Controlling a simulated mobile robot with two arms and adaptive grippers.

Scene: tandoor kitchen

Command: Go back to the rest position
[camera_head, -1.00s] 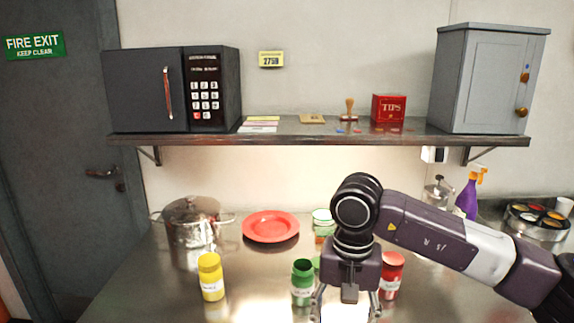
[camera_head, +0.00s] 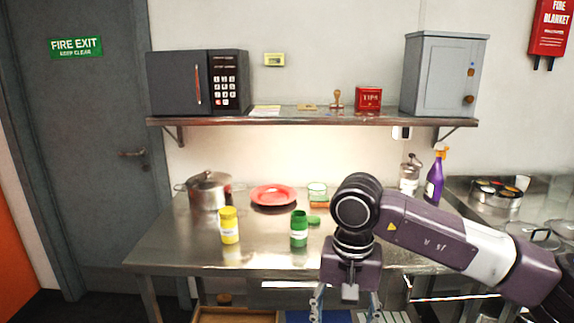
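My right gripper (camera_head: 345,303) hangs fingers down in front of the steel table's (camera_head: 180,245) front edge, at the bottom of the picture. Its fingers are spread apart with no object seen between them; the tips are close to the frame's lower edge. My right arm comes in from the right and hides part of the table. My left gripper is not in view. On the table stand a yellow jar (camera_head: 229,226) and an open green jar (camera_head: 299,230), with a green lid (camera_head: 313,219) lying beside it.
A purple spray bottle (camera_head: 435,178) is at right. A shelf (camera_head: 300,118) holds a microwave (camera_head: 180,83) and a grey cabinet (camera_head: 445,75). Floor shows at lower left.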

